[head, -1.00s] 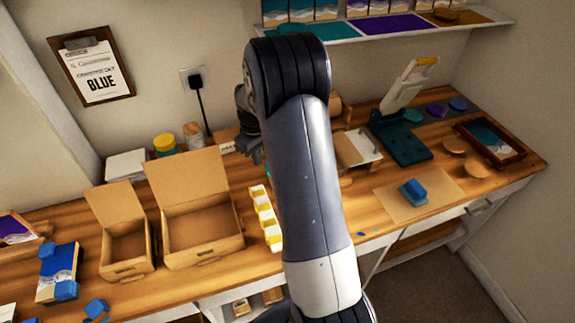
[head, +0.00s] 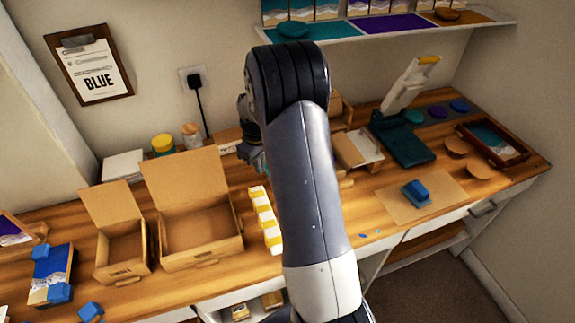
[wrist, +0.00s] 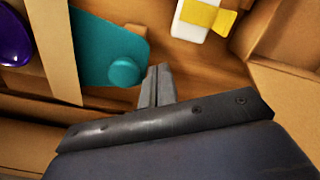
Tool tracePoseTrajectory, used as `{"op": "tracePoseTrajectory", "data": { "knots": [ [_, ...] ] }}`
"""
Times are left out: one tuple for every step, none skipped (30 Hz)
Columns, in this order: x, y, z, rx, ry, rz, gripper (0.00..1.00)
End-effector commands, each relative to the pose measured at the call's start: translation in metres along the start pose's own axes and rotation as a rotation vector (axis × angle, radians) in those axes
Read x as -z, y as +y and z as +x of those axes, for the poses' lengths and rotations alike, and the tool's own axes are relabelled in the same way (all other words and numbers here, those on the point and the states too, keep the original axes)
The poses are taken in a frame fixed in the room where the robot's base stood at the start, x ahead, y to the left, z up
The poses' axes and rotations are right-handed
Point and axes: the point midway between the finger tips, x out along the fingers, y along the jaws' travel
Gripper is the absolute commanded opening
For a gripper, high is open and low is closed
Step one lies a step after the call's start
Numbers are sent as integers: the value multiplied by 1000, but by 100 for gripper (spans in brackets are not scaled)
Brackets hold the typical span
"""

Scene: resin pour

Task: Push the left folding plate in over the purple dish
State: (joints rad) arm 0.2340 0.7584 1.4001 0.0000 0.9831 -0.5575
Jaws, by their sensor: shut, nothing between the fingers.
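In the wrist view my gripper (wrist: 157,85) is shut and empty, its fingertips beside the round teal knob (wrist: 125,71) of a teal plate (wrist: 97,45). The plate looks like the left folding plate; I cannot tell whether the fingers touch the knob. The purple dish (wrist: 12,38) is at the left edge, partly cut off. A tan strip (wrist: 60,50) lies between dish and plate, and the plate is not over the dish. In the head view my arm hides most of this place; my gripper (head: 255,155) shows only partly at its left.
A row of white-and-yellow pieces (head: 264,220) stands close by; one also shows in the wrist view (wrist: 192,22). Open cardboard boxes (head: 203,258) stand to the left. A teal press (head: 405,145) and a blue block on a tan sheet (head: 440,205) are to the right.

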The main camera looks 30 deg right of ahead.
Motion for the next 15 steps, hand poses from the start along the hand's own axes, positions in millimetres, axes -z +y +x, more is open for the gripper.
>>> {"op": "tracePoseTrajectory", "data": {
  "knots": [
    [-2,3,0,0,0,2,0],
    [-3,5,0,0,0,2,0],
    [-4,7,0,0,0,1,0],
    [-5,9,0,0,0,1,0],
    [-6,10,0,0,0,2,0],
    [-7,12,0,0,0,2,0],
    [-8,14,0,0,0,2,0],
    [-9,15,0,0,0,2,0],
    [-10,17,0,0,0,2,0],
    [-11,19,0,0,0,1,0],
    [-12,21,0,0,0,1,0],
    [-13,23,0,0,-1,1,0],
    [-14,24,0,0,-1,2,0],
    [-15,26,0,0,-1,2,0],
    [-16,28,0,0,-1,2,0]
  ]
}}
